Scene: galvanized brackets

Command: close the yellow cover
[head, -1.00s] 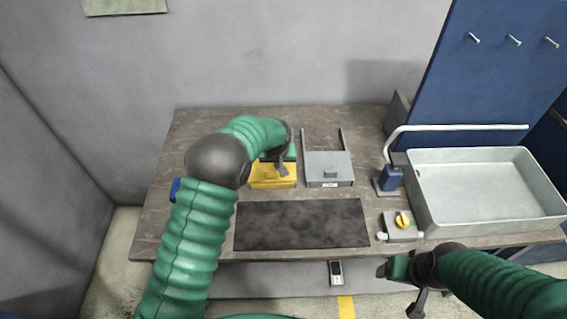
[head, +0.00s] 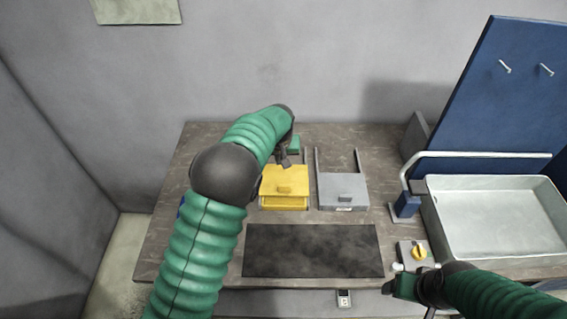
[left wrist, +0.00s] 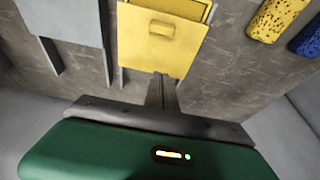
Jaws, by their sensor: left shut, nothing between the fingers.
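The yellow cover (head: 285,178) is a flat panel with a small raised handle, lying over a yellow box on the table. A dark gap shows at the box's front end, beyond the cover's edge. In the left wrist view the cover (left wrist: 150,58) fills the upper middle, its handle and the gap toward the top. My left gripper (head: 284,161) is shut and empty, at the cover's back edge; its fingers (left wrist: 161,92) also show there in the left wrist view. I cannot tell whether they touch the cover. My right gripper (head: 392,287) is near the table's front right; its jaws are unclear.
A grey cover (head: 343,190) with two rails behind it lies right of the yellow one. A dark mat (head: 312,250) is in front. Yellow (left wrist: 276,18) and blue (left wrist: 307,40) speckled blocks lie nearby.

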